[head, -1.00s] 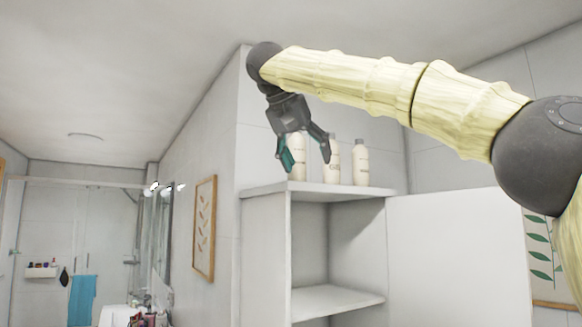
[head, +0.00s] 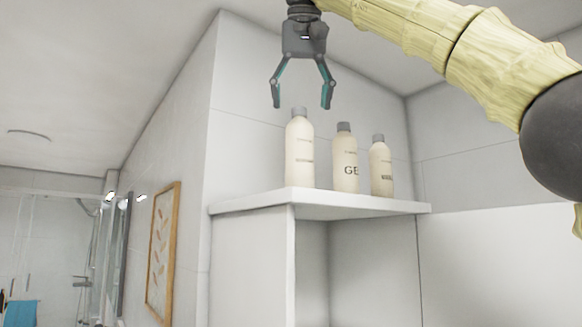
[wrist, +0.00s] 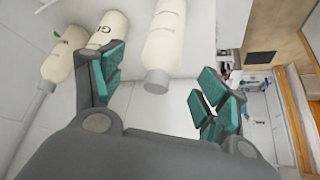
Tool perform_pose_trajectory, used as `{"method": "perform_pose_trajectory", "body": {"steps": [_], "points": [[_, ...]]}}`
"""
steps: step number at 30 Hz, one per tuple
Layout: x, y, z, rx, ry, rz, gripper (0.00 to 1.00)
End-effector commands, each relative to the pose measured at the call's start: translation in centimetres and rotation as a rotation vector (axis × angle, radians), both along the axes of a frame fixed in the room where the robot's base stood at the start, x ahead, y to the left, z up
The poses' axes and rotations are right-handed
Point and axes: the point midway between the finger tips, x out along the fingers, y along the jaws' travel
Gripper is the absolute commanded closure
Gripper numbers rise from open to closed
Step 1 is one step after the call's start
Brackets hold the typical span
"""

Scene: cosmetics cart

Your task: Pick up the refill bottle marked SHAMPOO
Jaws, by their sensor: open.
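Three cream bottles with grey caps stand upright in a row on top of a white cabinet: a left bottle (head: 299,158), a middle bottle (head: 344,160) with large letters starting "GE", and a right bottle (head: 381,170). The left and right labels are too small to read, so I cannot tell which says SHAMPOO. My gripper (head: 302,104) points down, open and empty, just above the left bottle's cap in the head view. In the wrist view one bottle (wrist: 166,42) lies between the spread fingers, with the lettered bottle (wrist: 108,28) partly behind one finger.
The cabinet top (head: 310,201) is a narrow white shelf with open compartments below. Walls stand close behind the bottles, and the ceiling is near above my arm. A framed picture (head: 161,254) hangs on the wall at left.

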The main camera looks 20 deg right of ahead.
Motion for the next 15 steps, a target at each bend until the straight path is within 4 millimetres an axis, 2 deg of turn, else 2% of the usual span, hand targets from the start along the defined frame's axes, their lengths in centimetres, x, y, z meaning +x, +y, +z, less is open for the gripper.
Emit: {"method": "perform_pose_trajectory", "body": {"steps": [9, 15], "points": [[2.7, -0.5, -3.7, -0.001, 0.003, 0.001, 0.26], [3.2, -0.5, -4.4, -0.001, 0.004, 0.0, 0.26]]}}
